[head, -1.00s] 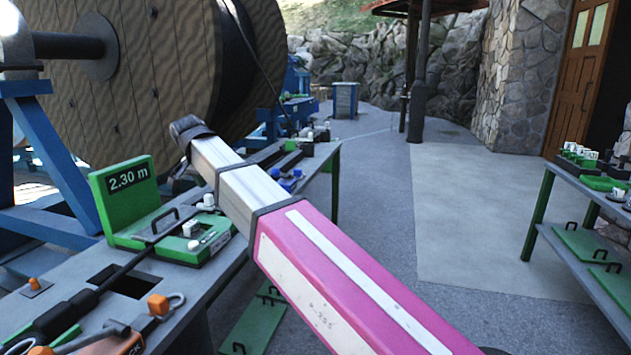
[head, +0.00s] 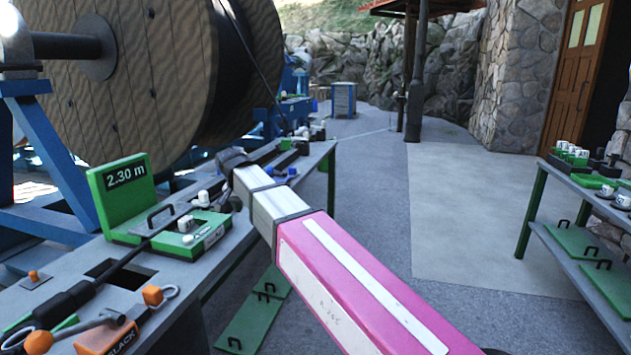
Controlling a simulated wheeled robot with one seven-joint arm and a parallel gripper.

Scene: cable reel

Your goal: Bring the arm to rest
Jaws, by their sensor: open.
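My arm (head: 335,275), pink with a silver section, reaches from the lower right up over the right edge of the workbench. Its dark far end (head: 235,160) is in front of the back part of the bench. My gripper's fingers do not show in the head view. The workbench (head: 185,275) on the left carries a green measuring device (head: 125,200) reading 2.30 m, with a black cable running through it.
A large wooden cable reel (head: 130,75) stands on a blue frame (head: 50,160) behind the bench. A grey table (head: 590,245) with small items is at the right. A stone wall and door are behind.

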